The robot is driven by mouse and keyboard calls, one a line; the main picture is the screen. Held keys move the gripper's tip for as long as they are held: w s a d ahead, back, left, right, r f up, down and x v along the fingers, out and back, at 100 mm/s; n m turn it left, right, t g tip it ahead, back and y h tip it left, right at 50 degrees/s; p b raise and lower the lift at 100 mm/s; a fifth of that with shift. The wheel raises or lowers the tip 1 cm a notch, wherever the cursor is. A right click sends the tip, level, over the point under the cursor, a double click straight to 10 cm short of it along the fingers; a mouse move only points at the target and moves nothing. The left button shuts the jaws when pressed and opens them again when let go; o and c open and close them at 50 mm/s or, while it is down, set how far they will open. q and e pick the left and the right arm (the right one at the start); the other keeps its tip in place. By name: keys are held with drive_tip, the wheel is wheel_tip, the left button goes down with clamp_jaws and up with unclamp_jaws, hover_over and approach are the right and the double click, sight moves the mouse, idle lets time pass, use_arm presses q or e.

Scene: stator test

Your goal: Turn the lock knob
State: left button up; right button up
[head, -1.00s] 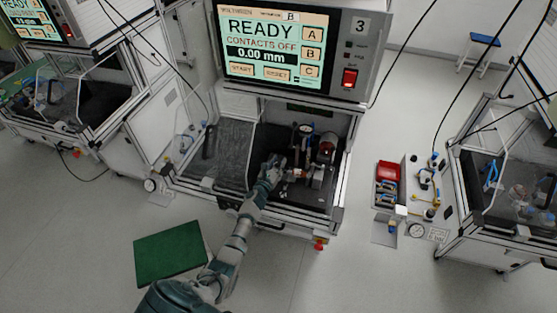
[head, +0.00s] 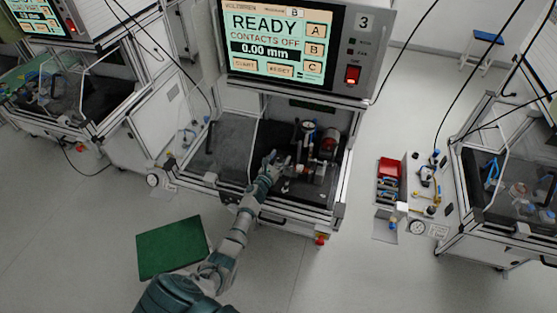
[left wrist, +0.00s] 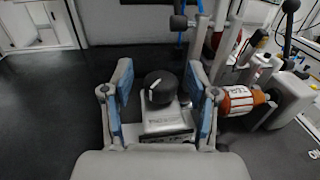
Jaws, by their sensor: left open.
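The lock knob (left wrist: 160,87) is black and round with a white mark on its left side. It sits on a grey metal block (left wrist: 166,120) in the left wrist view. My left gripper (left wrist: 160,92) is open, with one blue-padded finger on each side of the knob and a gap on both sides. In the head view my left gripper (head: 273,166) reaches into the test station, and the knob is too small to make out there. My right gripper is not in view.
An orange-red labelled cylinder (left wrist: 240,100) lies close to the right finger. A dial gauge (head: 308,126) stands behind the gripper. A black bench floor (left wrist: 50,110) is clear on the left.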

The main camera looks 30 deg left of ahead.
use_arm(q)
drive_tip(key=shift+s+f, duration=0.1)
drive_tip(key=shift+s, duration=0.45)
drive_tip(key=s, duration=1.1)
drive_tip(key=shift+d, duration=0.4)
